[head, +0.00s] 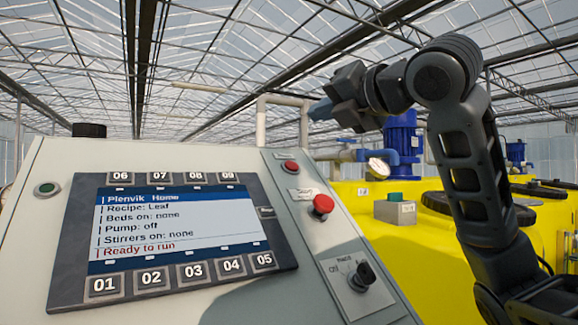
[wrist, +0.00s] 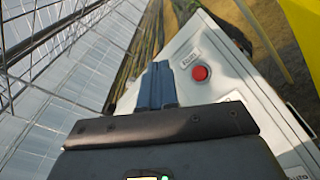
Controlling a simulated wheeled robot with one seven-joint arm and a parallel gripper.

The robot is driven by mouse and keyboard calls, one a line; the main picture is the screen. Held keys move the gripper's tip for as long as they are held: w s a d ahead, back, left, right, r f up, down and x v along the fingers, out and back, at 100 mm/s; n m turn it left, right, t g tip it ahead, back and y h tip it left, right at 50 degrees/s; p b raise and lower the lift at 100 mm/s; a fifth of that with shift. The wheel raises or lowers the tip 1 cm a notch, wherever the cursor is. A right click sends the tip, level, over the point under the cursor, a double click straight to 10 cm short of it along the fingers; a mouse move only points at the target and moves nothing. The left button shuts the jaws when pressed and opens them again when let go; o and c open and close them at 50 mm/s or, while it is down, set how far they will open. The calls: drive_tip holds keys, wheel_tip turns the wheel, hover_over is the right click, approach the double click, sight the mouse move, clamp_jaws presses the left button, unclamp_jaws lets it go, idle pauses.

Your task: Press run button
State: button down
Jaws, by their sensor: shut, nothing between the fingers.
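No button label reading "run" is legible. The grey sloped control panel (head: 225,290) carries a green button (head: 46,188) at its far left, a small red button (head: 290,166) at upper right and a larger red mushroom button (head: 323,204) below that. My gripper (head: 318,110) is shut and empty, raised in the air above and right of the panel, its blue fingers pointing left. The wrist view shows the closed blue fingers (wrist: 158,84) and a red button (wrist: 201,73) right of them, beside a small label.
A screen (head: 175,225) lists "Pump: off" and a red bottom line, with numbered keys (head: 150,278) above and below it. A black selector knob (head: 362,275) sits lower right. Yellow tanks (head: 375,220) and a blue motor (head: 402,135) stand behind. Air above the panel is clear.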

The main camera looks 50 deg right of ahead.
sight(292, 166)
drive_tip(key=w+f+b, duration=0.2)
drive_tip(key=w+d+f+b, duration=0.1)
drive_tip(key=w+f+b, duration=0.1)
drive_tip(key=f, duration=0.1)
drive_tip(key=shift+w+d+f, duration=0.15)
drive_tip(key=shift+w+f, duration=0.15)
drive_tip(key=shift+f, duration=0.05)
drive_tip(key=shift+w+d+f+b, duration=0.2)
drive_tip(key=shift+w+f+b, duration=0.25)
drive_tip(key=shift+w+b, duration=0.1)
idle(1.7)
drive_tip(key=shift+w+f, duration=0.25)
drive_tip(key=shift+f, duration=0.05)
drive_tip(key=shift+w+d+f+b, duration=0.1)
drive_tip(key=shift+w+f+b, duration=0.2)
drive_tip(key=shift+b, duration=0.2)
idle(0.5)
drive_tip(key=shift+s+r, duration=0.15)
drive_tip(key=shift+s+r+p, duration=0.4)
drive_tip(key=shift+s+r, duration=0.05)
drive_tip(key=shift+r, duration=0.05)
drive_tip(key=shift+r, duration=0.1)
idle(0.3)
